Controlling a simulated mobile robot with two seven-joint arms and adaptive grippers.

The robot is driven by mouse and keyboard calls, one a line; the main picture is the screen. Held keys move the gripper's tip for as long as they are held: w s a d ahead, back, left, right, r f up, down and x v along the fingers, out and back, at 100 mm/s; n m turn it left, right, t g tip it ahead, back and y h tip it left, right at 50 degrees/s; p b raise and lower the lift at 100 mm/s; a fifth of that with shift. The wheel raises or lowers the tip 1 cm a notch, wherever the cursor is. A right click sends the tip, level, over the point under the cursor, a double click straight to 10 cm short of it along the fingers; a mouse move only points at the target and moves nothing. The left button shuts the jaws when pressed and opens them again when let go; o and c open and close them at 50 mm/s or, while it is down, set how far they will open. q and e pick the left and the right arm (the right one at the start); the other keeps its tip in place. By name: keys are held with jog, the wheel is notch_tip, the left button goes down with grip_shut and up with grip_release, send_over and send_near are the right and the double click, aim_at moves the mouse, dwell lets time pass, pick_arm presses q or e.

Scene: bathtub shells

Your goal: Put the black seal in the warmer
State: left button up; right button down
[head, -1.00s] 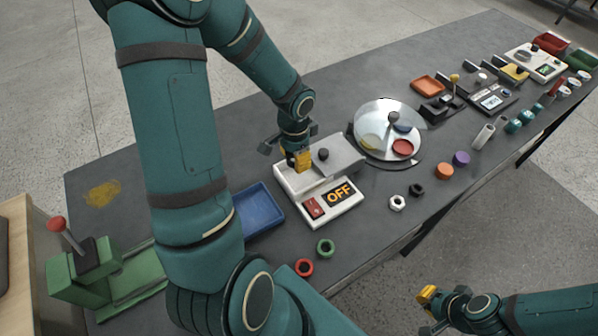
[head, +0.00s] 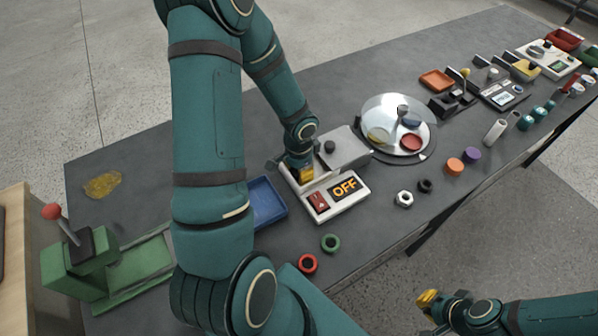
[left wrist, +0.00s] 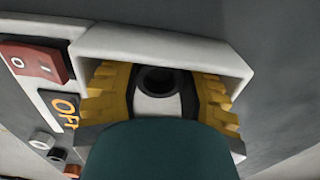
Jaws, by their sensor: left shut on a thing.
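The warmer (head: 347,207) is a white box with a red rocker switch and an orange OFF display. Its pale lid plate (head: 350,149), with a black knob, is off to the far side of the opening. My left gripper (head: 302,173) is down at the open well. In the left wrist view, its yellow fingers (left wrist: 157,92) are shut on a black ring, the black seal (left wrist: 158,77), within the warmer's white walls (left wrist: 165,42). Whether the seal touches the floor of the well is unclear. My right gripper (head: 431,312) appears open and empty, beyond the table's front edge.
A blue tray (head: 266,203) lies left of the warmer, partly behind my arm. Green (head: 330,243) and red (head: 308,263) rings lie in front. A metal nut (head: 404,199) and another black ring (head: 425,186) lie right. A domed turntable (head: 427,130) stands close behind.

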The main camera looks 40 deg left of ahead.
pick_arm(q)
jog(key=shift+f, duration=0.1)
jog(key=o, duration=0.6)
jog(key=shift+r, duration=0.3)
notch_tip(320, 180, up, 12)
jog(key=p, duration=0.3)
jog(key=shift+f, duration=0.1)
jog(key=shift+p, duration=0.3)
